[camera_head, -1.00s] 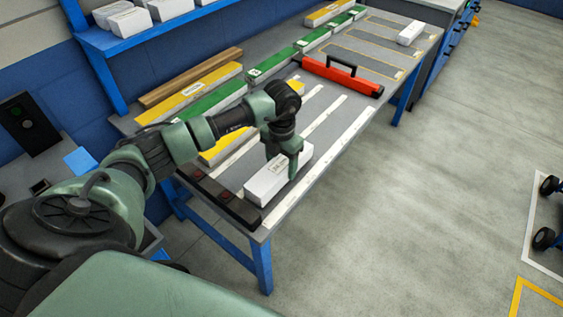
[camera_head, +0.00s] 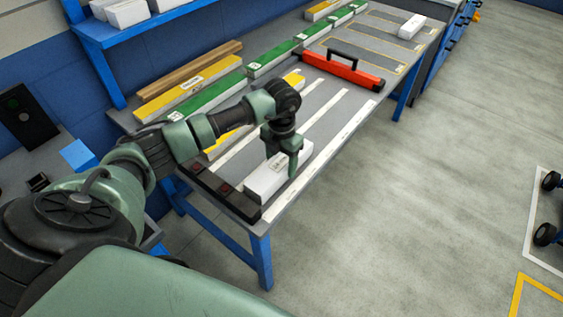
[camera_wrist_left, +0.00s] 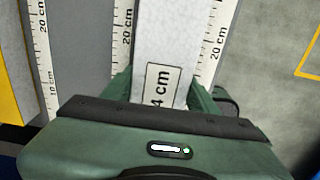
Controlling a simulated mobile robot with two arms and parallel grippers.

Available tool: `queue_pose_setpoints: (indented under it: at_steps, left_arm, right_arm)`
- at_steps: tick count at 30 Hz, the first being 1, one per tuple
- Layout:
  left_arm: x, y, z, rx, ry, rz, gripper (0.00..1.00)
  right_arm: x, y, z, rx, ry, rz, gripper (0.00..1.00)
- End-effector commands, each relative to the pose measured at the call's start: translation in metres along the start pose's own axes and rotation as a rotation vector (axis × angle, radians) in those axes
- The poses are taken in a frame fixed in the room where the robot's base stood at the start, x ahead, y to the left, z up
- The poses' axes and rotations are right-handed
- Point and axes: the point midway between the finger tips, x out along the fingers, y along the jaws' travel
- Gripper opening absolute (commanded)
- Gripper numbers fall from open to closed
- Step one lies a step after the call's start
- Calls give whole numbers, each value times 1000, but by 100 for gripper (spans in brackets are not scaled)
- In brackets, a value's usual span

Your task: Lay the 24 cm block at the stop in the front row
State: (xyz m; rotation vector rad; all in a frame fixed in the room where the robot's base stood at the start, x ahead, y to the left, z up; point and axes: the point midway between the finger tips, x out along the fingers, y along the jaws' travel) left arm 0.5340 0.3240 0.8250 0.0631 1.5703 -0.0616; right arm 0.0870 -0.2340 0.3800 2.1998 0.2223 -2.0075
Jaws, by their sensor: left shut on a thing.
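The white block (camera_head: 268,182) has a label reading "4 cm" in the left wrist view (camera_wrist_left: 160,85), its first part cut off. My left gripper (camera_head: 284,166) is shut on it from above, with a finger on either side. The block lies along the front row, between two white ruler strips. The stop, a dark bar with red dots (camera_head: 222,189), crosses the table's near left end. The block's near end is close to the stop; I cannot tell whether they touch. My right gripper is not in view.
A yellow block (camera_head: 228,141) lies in the row behind. A red carrier with a black handle (camera_head: 342,70) stands farther along the table. Green and yellow blocks (camera_head: 205,98) line the back edge. The front row beyond the block is clear.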

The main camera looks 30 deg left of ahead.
Motion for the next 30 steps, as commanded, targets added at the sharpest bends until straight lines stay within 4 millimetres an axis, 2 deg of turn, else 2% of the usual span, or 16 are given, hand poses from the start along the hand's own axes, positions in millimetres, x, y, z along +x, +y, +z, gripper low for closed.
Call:
queue_pose_setpoints:
  at_steps: [6, 7, 9, 20, 23, 30]
  left_arm:
    - [5, 0, 0, 0, -1, 0, 18]
    - [4, 0, 0, -1, -1, 0, 64]
    - [4, 0, 0, 0, -1, 0, 84]
    - [2, 0, 0, 0, -1, 0, 84]
    - [-8, 0, 1, 1, -4, -1, 84]
    - [-48, 0, 1, 1, -5, 1, 84]
  right_arm:
    - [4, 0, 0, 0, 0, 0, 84]
    - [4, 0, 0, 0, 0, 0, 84]
    - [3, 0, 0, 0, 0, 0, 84]
    - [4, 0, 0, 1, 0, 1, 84]
    - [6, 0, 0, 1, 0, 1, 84]
    - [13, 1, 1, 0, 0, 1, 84]
